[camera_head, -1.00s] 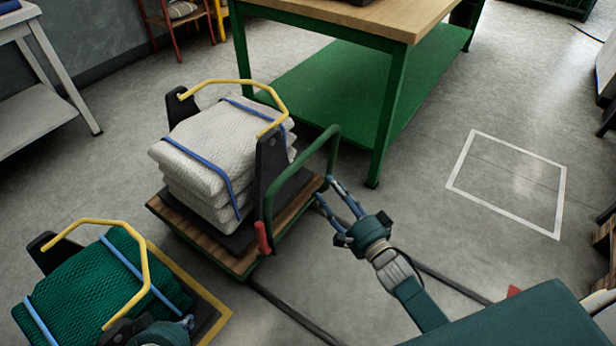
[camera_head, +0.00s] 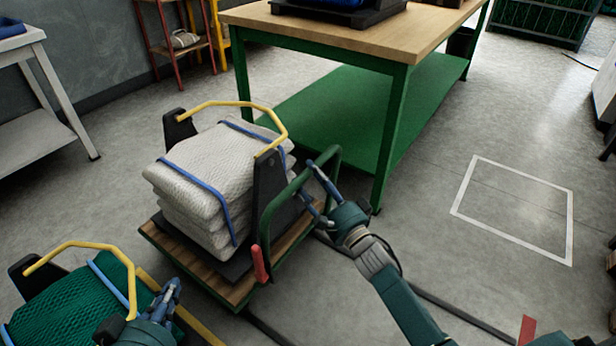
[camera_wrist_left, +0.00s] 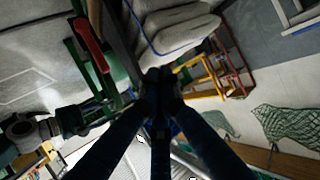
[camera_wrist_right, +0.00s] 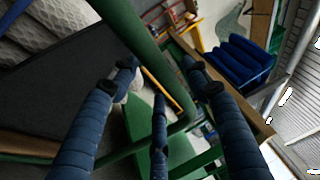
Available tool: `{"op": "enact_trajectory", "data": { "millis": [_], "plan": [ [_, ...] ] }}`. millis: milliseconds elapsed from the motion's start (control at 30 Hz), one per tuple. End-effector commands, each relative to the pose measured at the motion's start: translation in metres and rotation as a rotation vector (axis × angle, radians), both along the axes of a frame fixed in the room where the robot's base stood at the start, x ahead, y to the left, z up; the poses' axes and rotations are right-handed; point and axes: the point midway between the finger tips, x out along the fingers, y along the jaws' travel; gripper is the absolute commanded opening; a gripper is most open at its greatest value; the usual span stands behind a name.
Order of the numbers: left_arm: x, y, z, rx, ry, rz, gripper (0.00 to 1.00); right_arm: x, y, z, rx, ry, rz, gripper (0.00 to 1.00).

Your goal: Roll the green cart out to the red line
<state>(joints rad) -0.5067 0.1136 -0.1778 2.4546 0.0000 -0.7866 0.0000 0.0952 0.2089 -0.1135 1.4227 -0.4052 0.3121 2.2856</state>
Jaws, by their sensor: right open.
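The green cart (camera_head: 211,283) has a wooden deck, a green push handle (camera_head: 335,163) and a red lever (camera_head: 259,264). It carries a black cradle with a stack of pale netting (camera_head: 205,180) tied with blue straps. My right gripper (camera_head: 309,188) is open at the handle. In the right wrist view the green handle tube (camera_wrist_right: 150,50) runs between the spread fingers, not gripped. My left gripper (camera_head: 172,288) is beside the green net bundle, fingers drawn together and apparently empty. The red line (camera_head: 527,330) shows partly at the lower right, with my right arm nearby.
A green bench (camera_head: 390,130) with a wooden top stands just behind the cart. A second cradle with green netting (camera_head: 70,305) and a yellow handle is at lower left. A white-outlined square (camera_head: 515,208) marks clear floor at right. Dark floor tracks (camera_head: 455,308) run toward the red line.

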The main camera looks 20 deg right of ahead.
Motion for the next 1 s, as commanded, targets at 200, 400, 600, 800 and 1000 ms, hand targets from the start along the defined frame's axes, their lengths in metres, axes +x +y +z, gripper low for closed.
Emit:
{"op": "enact_trajectory", "data": {
  "millis": [200,400,600,800,1000],
  "plan": [
    [0.011,-0.005,0.02,-0.023,-0.095,-0.007,0.0,0.014,0.004,0.002,0.0,0.0,0.0,0.47],
    [0.013,-0.006,0.025,-0.028,-0.116,-0.008,0.0,0.017,0.005,0.003,0.0,0.001,0.0,0.47],
    [0.013,-0.006,0.025,-0.027,-0.115,-0.007,0.0,0.017,0.004,0.003,0.0,0.001,0.0,0.37],
    [0.013,-0.006,0.025,-0.027,-0.115,-0.007,0.0,0.016,0.004,0.003,0.0,0.001,0.0,0.0],
    [0.013,-0.006,0.025,-0.027,-0.113,-0.007,0.0,0.016,0.004,0.003,-0.001,0.001,0.0,0.0]
  ]
}}
